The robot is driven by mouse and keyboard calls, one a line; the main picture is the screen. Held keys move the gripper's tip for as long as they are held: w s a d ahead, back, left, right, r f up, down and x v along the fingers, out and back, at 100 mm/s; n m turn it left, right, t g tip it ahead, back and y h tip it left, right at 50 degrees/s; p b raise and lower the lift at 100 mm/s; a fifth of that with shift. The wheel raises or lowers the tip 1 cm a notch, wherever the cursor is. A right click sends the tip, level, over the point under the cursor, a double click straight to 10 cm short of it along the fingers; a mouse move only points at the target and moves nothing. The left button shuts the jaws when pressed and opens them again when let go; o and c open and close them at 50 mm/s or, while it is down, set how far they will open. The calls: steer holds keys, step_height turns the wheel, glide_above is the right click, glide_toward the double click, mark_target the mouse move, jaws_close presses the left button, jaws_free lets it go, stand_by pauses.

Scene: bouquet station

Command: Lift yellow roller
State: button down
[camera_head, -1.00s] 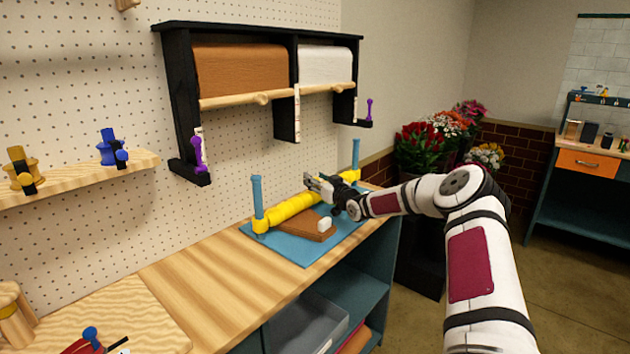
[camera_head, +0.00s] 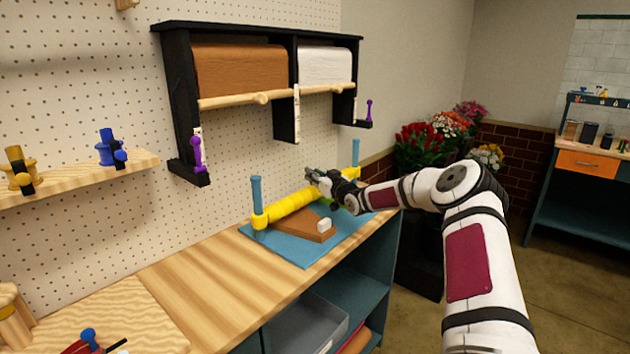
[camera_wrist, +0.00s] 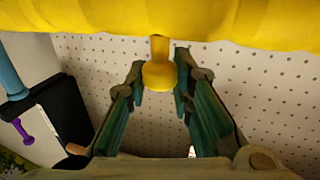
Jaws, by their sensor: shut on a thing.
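The yellow roller (camera_head: 290,204) spans between two blue posts, the left post (camera_head: 257,192) and the right post (camera_head: 356,150), with its end collars around them. It sits raised above the blue base (camera_head: 285,248). My gripper (camera_head: 318,180) is at the roller's middle to right part and hides some of it. In the wrist view, the roller (camera_wrist: 160,18) crosses the top, and its short yellow knob (camera_wrist: 158,76) lies between the fingers of my gripper (camera_wrist: 160,88), which is shut on it.
A brown wedge with a white block (camera_head: 303,228) lies on the base under the roller. A black rack (camera_head: 185,110) with brown and white paper rolls hangs on the pegboard above. Red flowers (camera_head: 425,143) stand to the right. The wooden counter (camera_head: 205,280) to the left is largely clear.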

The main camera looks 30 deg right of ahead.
step_height(320, 180, up, 10)
steer(key=shift+f, duration=0.25)
steer(key=c, duration=1.4)
jaws_free()
steer(key=shift+c, duration=0.2)
steer(key=shift+o, duration=0.4)
steer(key=shift+f, duration=0.1)
steer(key=shift+s+f, duration=0.1)
steer(key=shift+s, duration=0.4)
steer(key=s, duration=1.1)
steer(key=shift+d, duration=0.2)
